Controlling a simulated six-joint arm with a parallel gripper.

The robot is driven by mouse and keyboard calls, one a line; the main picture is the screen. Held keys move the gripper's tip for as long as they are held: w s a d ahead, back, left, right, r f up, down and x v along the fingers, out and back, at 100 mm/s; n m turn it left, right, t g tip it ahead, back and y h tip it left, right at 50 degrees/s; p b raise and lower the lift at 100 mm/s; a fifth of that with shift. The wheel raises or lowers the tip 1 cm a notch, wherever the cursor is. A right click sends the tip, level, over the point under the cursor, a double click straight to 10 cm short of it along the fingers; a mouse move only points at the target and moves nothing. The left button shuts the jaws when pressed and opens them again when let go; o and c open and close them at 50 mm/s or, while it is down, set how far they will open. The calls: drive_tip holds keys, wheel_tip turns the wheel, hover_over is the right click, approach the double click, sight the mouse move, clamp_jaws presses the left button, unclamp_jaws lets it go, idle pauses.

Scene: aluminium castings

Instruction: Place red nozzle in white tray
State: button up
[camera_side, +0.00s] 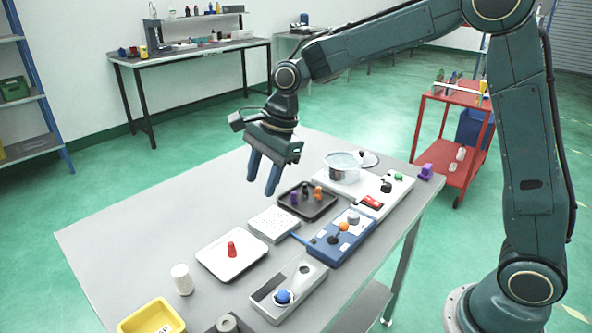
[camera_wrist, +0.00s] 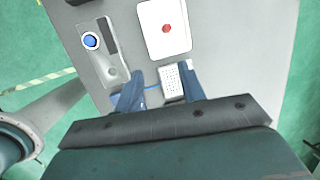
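The red nozzle (camera_side: 231,249) stands upright inside the white tray (camera_side: 212,258), near its middle, in the side view. In the wrist view the red nozzle (camera_wrist: 167,29) also shows inside the white tray (camera_wrist: 177,46), ahead of my fingers. My gripper (camera_side: 262,184) is raised above the table, behind and to the right of the tray, clear of the nozzle. Its two blue fingers (camera_wrist: 162,80) are apart, with nothing held between them.
A white perforated block (camera_side: 274,224) lies beside the tray. A grey holder with a blue knob (camera_side: 283,296), a white cylinder (camera_side: 181,279) and a yellow bin (camera_side: 152,318) are nearby. A dark tray (camera_side: 321,212) holds small parts. The table's left side is clear.

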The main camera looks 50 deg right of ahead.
drive_tip(key=s+d+r+n+t+h, duration=0.1)
drive_tip(key=s+d+r+n, duration=0.3)
drive_tip(key=s, duration=0.3)
drive_tip(key=s+d+r+n+t, duration=0.1)
drive_tip(key=s+d+r+n, duration=0.1)
drive_tip(key=s+r+n, duration=0.45)
drive_tip(key=s+d+f+n, duration=0.1)
drive_tip(key=s+n, duration=0.3)
drive_tip(key=s, duration=0.3)
drive_tip(key=s+d+f+n+t+h, duration=0.1)
drive_tip(key=s+d+f+n, duration=0.1)
drive_tip(key=s, duration=0.6)
drive_tip(key=shift+d+n+h, duration=0.3)
drive_tip(key=shift+n, duration=0.55)
drive_tip(key=shift+w+f, duration=0.1)
